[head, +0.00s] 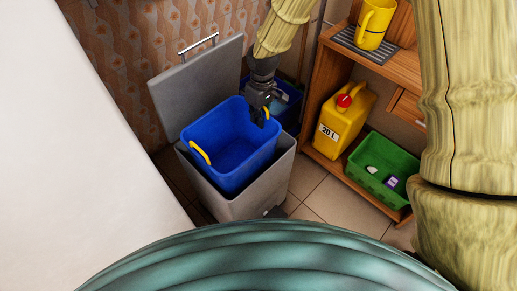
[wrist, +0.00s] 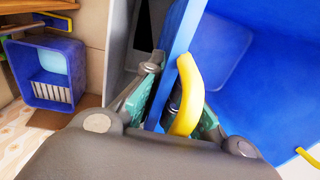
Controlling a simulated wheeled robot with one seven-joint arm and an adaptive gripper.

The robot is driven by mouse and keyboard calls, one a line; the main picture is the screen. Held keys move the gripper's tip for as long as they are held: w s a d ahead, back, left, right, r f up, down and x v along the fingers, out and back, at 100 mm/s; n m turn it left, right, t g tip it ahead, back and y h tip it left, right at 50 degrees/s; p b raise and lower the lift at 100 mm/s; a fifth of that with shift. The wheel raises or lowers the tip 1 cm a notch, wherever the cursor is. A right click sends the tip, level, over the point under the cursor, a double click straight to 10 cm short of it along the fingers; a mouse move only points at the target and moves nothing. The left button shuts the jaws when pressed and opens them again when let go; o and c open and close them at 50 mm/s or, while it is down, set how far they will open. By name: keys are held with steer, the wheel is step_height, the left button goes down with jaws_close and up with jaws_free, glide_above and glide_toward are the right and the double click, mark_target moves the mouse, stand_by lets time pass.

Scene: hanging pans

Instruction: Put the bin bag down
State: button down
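No bin bag shows in either view. A blue bucket (head: 231,150) with yellow handles sits inside a grey bin (head: 254,201), its rim standing above the bin's edge; it looks empty. My gripper (head: 264,112) is at the bucket's far right rim. In the wrist view, my gripper's fingers (wrist: 165,85) lie either side of the blue wall (wrist: 185,25), one fingertip passing behind the yellow handle (wrist: 187,100). The fingers look closed on the wall; the contact is partly hidden by the handle. The grey lid (head: 196,85) is raised.
A wooden shelf (head: 317,95) on the right holds a yellow jug (head: 374,22), a yellow canister (head: 342,122) and a green crate (head: 384,170). Another blue container (head: 288,101) stands behind the bin; it also shows in the wrist view (wrist: 47,98). Tiled floor (head: 335,207) is clear in front of the shelf.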

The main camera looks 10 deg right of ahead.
step_height(320, 180, down, 16)
steer(key=b, duration=0.2)
steer(key=shift+f+b, duration=0.2)
steer(key=shift+b, duration=0.2)
steer(key=c, duration=2.1)
jaws_free()
steer(key=shift+f, duration=0.15)
steer(key=o, duration=0.5)
steer(key=shift+c, duration=0.2)
step_height(320, 180, up, 12)
steer(key=p, duration=0.2)
steer(key=shift+w+d, duration=0.25)
steer(key=shift+d, duration=0.15)
